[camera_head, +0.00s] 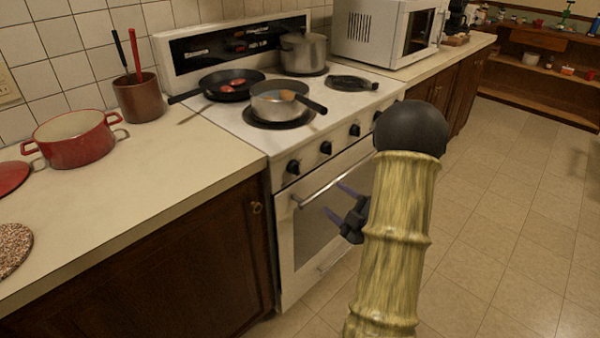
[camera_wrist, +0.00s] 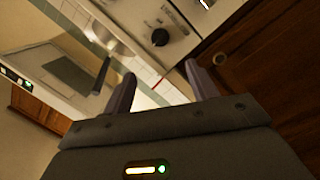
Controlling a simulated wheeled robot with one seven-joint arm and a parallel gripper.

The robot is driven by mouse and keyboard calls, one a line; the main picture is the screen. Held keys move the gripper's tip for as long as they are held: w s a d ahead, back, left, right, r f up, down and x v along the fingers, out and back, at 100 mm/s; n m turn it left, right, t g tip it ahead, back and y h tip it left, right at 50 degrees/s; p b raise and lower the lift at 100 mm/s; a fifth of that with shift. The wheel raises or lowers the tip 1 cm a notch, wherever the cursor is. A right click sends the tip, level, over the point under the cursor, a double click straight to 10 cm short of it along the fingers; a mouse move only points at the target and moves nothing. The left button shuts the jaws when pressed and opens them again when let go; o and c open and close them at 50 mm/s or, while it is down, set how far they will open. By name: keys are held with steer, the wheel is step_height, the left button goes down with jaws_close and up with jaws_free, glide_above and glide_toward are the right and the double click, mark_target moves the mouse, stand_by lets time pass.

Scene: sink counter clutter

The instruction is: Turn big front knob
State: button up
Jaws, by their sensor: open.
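The white stove (camera_head: 235,127) has several black round knobs in a row on its front panel: a left one (camera_head: 293,167), a second (camera_head: 325,148), a third (camera_head: 354,130) and a right one (camera_head: 377,115). I cannot tell which is the big one. My gripper (camera_head: 338,203) is open and empty, in front of the oven door and below the knobs. In the wrist view its two fingers (camera_wrist: 160,75) are spread apart. A black knob (camera_wrist: 160,37) shows beyond them, near the wooden cabinet, and is not touched.
The oven handle (camera_head: 335,178) runs below the knobs. A steel saucepan (camera_head: 280,100), a frying pan (camera_head: 232,86) and a pot (camera_head: 303,52) stand on the stove. The tiled floor (camera_head: 500,230) at right is clear.

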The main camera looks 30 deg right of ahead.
mark_target(298, 170)
steer(key=x, duration=1.5)
steer(key=shift+w, duration=0.35)
steer(key=c, duration=1)
